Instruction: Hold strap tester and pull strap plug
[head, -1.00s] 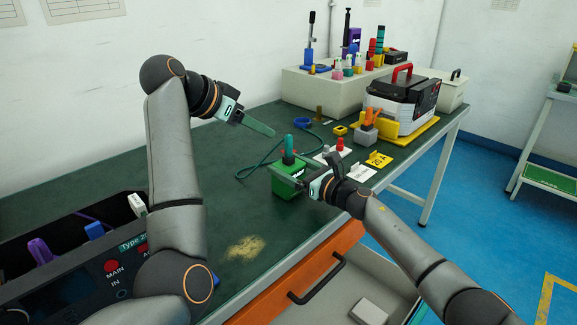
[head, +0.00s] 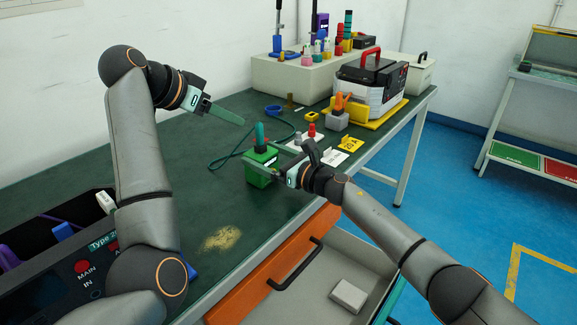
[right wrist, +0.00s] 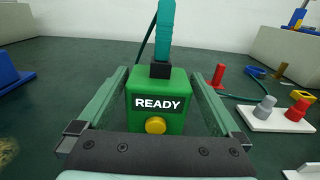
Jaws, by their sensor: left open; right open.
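The strap tester is a green box (head: 258,176) near the table's front edge. In the right wrist view the box (right wrist: 178,85) shows a READY label and a yellow button. A teal strap plug (head: 260,133) stands upright in a black socket on its top, and it also shows in the right wrist view (right wrist: 164,35). My right gripper (right wrist: 158,72) is open, with one finger on each side of the box and slim gaps visible. My left gripper (head: 228,113) is open and empty above the table, left of and higher than the plug.
A green cord (head: 226,160) loops on the table behind the tester. White plates with red and grey pegs (head: 311,131) stand to the right. An orange-fronted drawer (head: 272,265) is pulled out below. A rack unit (head: 60,270) stands at the front left.

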